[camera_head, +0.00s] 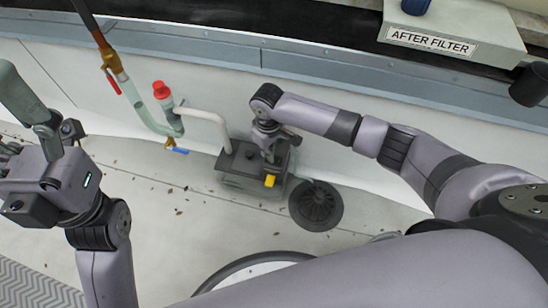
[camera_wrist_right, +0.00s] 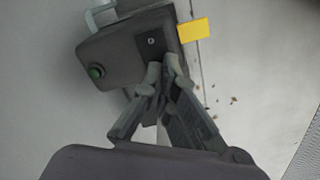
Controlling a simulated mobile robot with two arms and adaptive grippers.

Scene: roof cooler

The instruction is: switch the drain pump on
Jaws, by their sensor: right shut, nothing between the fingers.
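The drain pump (camera_head: 238,182) is a dark grey-green box on the pale floor against the wall, with a pale pipe at its left. The right wrist view shows its housing (camera_wrist_right: 108,50) with a round green button or lamp (camera_wrist_right: 96,72), a dark plate (camera_wrist_right: 151,42) with a small round mark, and a yellow tag (camera_wrist_right: 194,30). My right gripper (camera_wrist_right: 163,68) is shut and empty, its tips at the lower edge of the plate; touching or just above, I cannot tell. No switch lever shows clearly. My left gripper (camera_head: 35,125) is at the far left, away from the pump, its jaw opening unclear.
A round black drain grate (camera_head: 316,206) lies right of the pump. A pale green pipe with a red cap (camera_head: 161,90) and a blue-handled valve (camera_head: 178,150) stand left of it. A ledge labelled AFTER FILTER (camera_head: 430,42) is at upper right. Small debris dots the floor.

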